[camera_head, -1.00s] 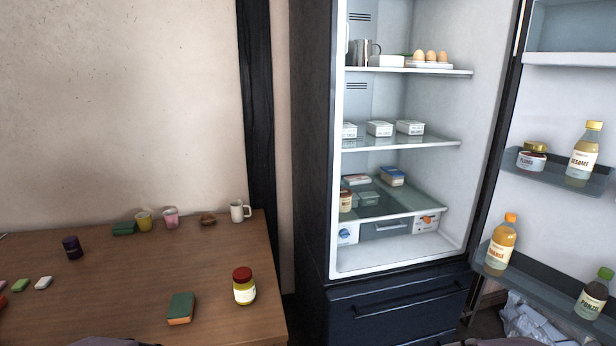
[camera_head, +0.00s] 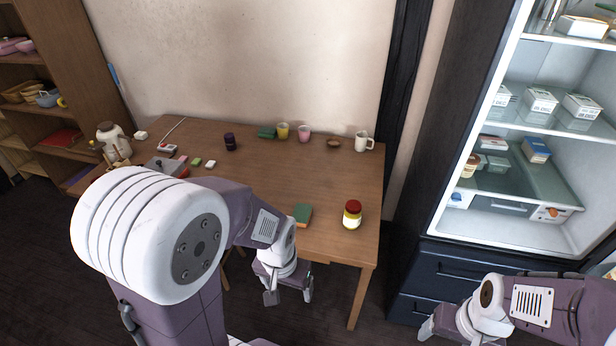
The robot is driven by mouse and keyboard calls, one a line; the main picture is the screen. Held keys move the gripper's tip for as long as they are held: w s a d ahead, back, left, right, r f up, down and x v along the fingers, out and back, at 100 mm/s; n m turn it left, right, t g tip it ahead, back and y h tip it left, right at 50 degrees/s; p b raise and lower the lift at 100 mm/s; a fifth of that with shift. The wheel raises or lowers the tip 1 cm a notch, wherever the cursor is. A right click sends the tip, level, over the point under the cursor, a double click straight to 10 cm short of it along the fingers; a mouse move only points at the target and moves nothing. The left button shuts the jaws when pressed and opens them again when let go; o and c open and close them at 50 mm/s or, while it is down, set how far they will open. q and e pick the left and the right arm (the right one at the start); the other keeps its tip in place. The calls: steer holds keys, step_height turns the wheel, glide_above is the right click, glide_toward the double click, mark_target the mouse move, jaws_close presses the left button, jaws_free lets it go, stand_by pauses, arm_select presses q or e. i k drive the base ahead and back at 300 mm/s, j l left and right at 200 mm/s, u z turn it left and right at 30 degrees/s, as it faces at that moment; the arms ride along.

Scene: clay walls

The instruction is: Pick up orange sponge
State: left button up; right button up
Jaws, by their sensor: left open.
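The orange sponge (camera_head: 302,216) lies flat near the front edge of the wooden table (camera_head: 250,187). Its top is green and its orange side shows a little. My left gripper (camera_head: 289,296) is open and empty, pointing down in front of the table edge, nearer to me than the sponge and apart from it. My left arm covers part of the table's front left. My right gripper (camera_head: 430,328) is at the lower right, in front of the fridge; its jaws are too unclear to judge.
A red-lidded jar (camera_head: 352,215) stands just right of the sponge. A white mug (camera_head: 363,142), a brown bowl (camera_head: 334,143), cups and a dark green sponge (camera_head: 266,133) line the back. The open fridge (camera_head: 485,208) is at right. The table's middle is clear.

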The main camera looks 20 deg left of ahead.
mark_target(302, 213)
steer(key=u, duration=0.8)
steer(key=i+l+z, duration=0.45)
steer(key=i+l, duration=0.5)
